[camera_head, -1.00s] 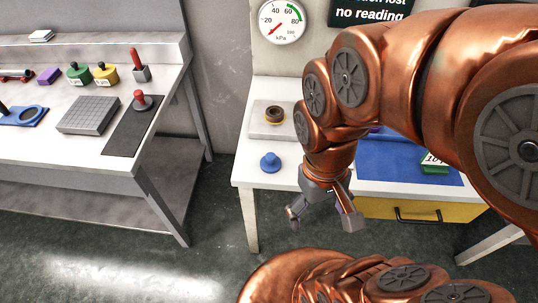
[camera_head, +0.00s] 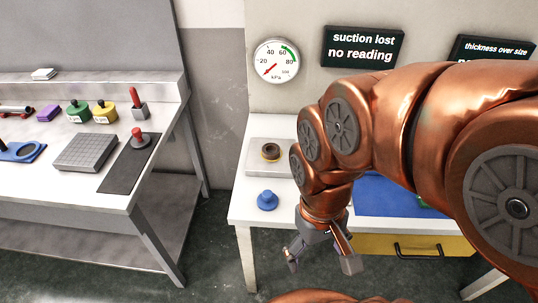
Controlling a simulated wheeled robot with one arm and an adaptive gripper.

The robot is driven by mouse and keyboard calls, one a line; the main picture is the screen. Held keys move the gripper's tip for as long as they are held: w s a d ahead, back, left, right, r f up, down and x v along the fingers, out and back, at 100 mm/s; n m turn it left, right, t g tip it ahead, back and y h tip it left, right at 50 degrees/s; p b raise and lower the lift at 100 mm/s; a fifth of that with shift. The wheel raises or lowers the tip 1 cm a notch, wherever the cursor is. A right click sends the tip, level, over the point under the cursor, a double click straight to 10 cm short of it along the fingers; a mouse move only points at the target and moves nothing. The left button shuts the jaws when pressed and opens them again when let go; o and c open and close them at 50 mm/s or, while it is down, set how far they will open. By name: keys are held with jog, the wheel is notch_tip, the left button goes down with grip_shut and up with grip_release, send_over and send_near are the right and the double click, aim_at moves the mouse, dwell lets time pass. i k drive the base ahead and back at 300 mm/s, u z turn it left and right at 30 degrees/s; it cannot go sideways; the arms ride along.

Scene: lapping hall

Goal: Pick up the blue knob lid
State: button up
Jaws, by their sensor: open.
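The blue knob lid (camera_head: 267,200) sits upright, knob up, on the white table (camera_head: 246,213) near its front left part. My gripper (camera_head: 321,266) is open and empty. In the picture it is to the right of and below the lid, at the table's front edge, apart from the lid. My arm hides part of the table to the right of the lid.
A pale plate (camera_head: 259,158) with a dark and yellow ring (camera_head: 270,152) lies behind the lid. A blue mat (camera_head: 385,197) lies right, above a yellow drawer (camera_head: 375,244). A workbench (camera_head: 60,187) with several tools stands left, across a floor gap.

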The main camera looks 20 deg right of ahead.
aim_at(267, 201)
jog(key=k, duration=0.5)
jog(key=u, duration=2)
jog(key=i, duration=1.4)
jog(key=z, duration=2.2)
